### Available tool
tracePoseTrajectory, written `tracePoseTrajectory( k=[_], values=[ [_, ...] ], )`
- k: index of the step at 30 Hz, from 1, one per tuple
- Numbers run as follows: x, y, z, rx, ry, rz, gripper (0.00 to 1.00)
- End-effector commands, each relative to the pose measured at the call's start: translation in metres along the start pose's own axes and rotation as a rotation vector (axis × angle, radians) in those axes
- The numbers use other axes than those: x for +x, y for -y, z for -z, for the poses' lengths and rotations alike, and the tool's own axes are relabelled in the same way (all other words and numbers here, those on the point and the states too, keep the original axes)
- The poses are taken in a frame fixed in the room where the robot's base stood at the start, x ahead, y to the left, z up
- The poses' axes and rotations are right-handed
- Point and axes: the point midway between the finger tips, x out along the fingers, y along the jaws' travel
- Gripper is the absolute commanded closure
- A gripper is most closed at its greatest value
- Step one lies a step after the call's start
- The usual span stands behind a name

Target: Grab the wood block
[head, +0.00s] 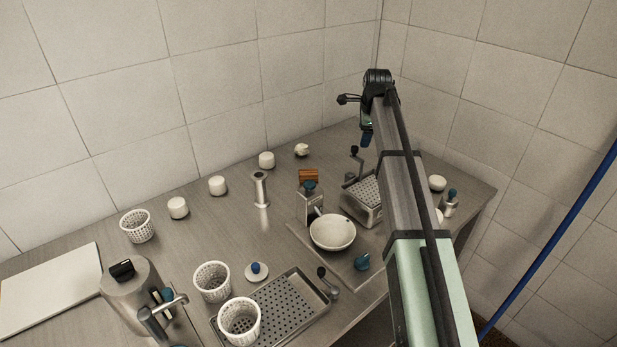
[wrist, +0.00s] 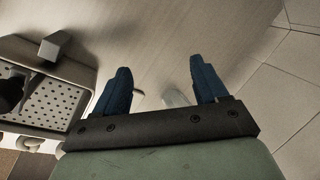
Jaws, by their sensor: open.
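A brown patch at the lower left edge of the wrist view cannot be clearly identified.
A metal box with a perforated top (head: 365,197) stands below my arm; it also shows in the wrist view (wrist: 84,72). A white bowl (head: 332,232), metal cylinder (head: 261,190) and white perforated baskets (head: 137,226) stand around. Tiled walls close off the back and right.

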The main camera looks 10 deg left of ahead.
Motion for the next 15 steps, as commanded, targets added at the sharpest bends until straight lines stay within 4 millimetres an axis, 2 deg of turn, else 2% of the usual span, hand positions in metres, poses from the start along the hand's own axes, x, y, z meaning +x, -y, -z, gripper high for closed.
tracePoseTrajectory(
  k=[1, 6, 9, 12, 15],
  values=[
    [-0.002, -0.003, -0.03, -0.026, 0.006, -0.045, 0.28],
    [-0.011, -0.027, -0.106, -0.095, 0.007, -0.19, 0.28],
    [-0.018, -0.04, -0.14, -0.127, 0.001, -0.258, 0.28],
    [-0.024, -0.051, -0.163, -0.15, -0.005, -0.306, 0.28],
    [-0.028, -0.058, -0.177, -0.164, -0.009, -0.335, 0.28]
  ],
)
